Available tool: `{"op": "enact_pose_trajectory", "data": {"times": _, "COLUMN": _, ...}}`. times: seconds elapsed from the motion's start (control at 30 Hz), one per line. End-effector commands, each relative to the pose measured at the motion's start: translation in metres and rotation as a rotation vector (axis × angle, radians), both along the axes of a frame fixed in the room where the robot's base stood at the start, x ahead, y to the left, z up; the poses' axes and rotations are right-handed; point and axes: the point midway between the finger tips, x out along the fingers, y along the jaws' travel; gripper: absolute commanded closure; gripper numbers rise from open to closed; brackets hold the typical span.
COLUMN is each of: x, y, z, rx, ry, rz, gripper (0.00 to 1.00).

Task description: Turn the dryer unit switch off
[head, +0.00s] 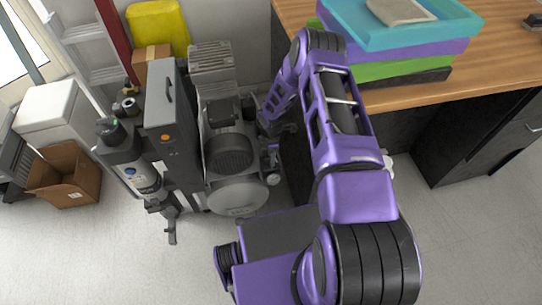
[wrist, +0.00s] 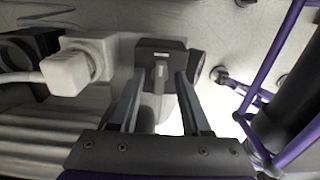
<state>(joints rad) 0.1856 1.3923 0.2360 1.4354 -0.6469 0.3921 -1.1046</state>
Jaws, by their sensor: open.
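In the wrist view, my gripper (wrist: 159,78) is open, its two dark fingers spread on either side of a narrow grey lever-like part (wrist: 160,72). This part hangs in front of a small dark box (wrist: 148,46) with a pale label; I cannot tell if it is the switch, or whether the fingers touch it. In the head view, a tall grey cabinet (head: 168,100) with an orange light stands beside a grey compressor (head: 230,155). I cannot tell for sure which is the dryer unit.
A white plug-like fitting (wrist: 70,70) with a cable sits left of the dark box. A wooden desk (head: 480,70) with stacked trays (head: 400,45) is close to my arm's right. A cardboard box (head: 65,175) lies at left. Floor in front is clear.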

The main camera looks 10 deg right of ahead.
Motion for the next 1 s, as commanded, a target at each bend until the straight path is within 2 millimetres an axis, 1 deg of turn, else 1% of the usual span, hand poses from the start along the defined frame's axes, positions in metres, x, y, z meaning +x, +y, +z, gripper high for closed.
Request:
{"op": "enact_pose_trajectory", "data": {"times": 0.03, "x": 0.0, "y": 0.0, "z": 0.0001, "rx": 0.0, "ry": 0.0, "rz": 0.0, "gripper": 0.53}}
{"op": "enact_pose_trajectory", "data": {"times": 0.3, "x": 0.0, "y": 0.0, "z": 0.0003, "rx": 0.0, "ry": 0.0, "rz": 0.0, "gripper": 1.0}}
{"op": "enact_pose_trajectory", "data": {"times": 0.77, "x": -0.0001, "y": 0.0001, "z": 0.0004, "rx": 0.0, "ry": 0.0, "rz": -0.024, "gripper": 1.0}}
{"op": "enact_pose_trajectory", "data": {"times": 1.0, "x": -0.0005, "y": 0.0005, "z": 0.0004, "rx": 0.0, "ry": 0.0, "rz": -0.138, "gripper": 1.0}}
